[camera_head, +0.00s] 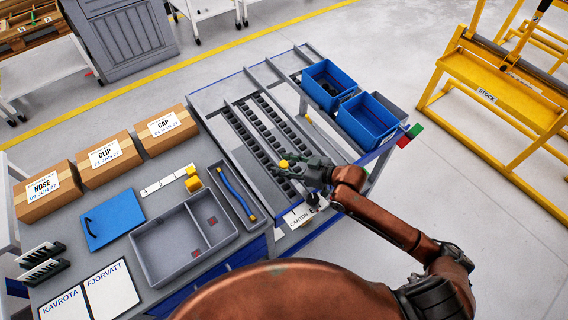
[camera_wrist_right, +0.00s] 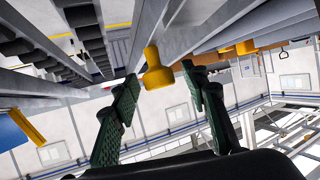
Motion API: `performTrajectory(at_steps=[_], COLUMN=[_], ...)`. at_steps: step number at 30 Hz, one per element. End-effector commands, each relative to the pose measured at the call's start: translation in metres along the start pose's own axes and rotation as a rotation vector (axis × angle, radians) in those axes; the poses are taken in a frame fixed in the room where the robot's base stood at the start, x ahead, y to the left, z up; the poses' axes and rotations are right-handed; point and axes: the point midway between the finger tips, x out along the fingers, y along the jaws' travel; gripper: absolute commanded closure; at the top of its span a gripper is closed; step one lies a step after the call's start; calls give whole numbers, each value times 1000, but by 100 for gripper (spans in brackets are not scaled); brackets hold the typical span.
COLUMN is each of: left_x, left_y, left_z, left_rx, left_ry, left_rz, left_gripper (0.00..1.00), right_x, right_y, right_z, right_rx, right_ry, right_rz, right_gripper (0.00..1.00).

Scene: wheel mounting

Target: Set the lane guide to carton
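The lane guide's yellow knob (camera_head: 284,164) shows at the near end of the roller lanes (camera_head: 262,135). In the right wrist view the knob (camera_wrist_right: 157,68) hangs from a grey bar, between and slightly beyond my fingertips. My right gripper (camera_head: 292,169) is at the knob; in the wrist view its two green-padded fingers (camera_wrist_right: 162,90) are spread, with a gap on each side of the knob. A CARTON label (camera_head: 299,217) is on the front edge of the lane table, below the gripper. Other lane labels are hidden by my arm. My left gripper is out of view.
Blue bins (camera_head: 328,86) stand right of the lanes. Left of them a bench holds a grey tray (camera_head: 185,240), cardboard boxes (camera_head: 108,160) and a blue folder (camera_head: 112,219). A yellow rack (camera_head: 500,90) stands at the right, with clear floor before it.

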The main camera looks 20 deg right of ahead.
Motion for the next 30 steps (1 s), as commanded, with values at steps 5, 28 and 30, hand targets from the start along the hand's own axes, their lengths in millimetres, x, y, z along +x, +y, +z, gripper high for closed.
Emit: performTrajectory(at_steps=[5, 28, 30], left_x=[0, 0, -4], left_y=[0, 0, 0], left_z=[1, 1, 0], left_rx=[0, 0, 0], left_ry=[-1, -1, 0], left_rz=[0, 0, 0], left_gripper=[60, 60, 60], right_x=[0, 0, 0], right_y=[0, 0, -3], right_z=[0, 0, -2], right_rx=[0, 0, 1], right_ry=[0, 0, 0], right_rz=[0, 0, -1], right_gripper=[71, 100, 100])
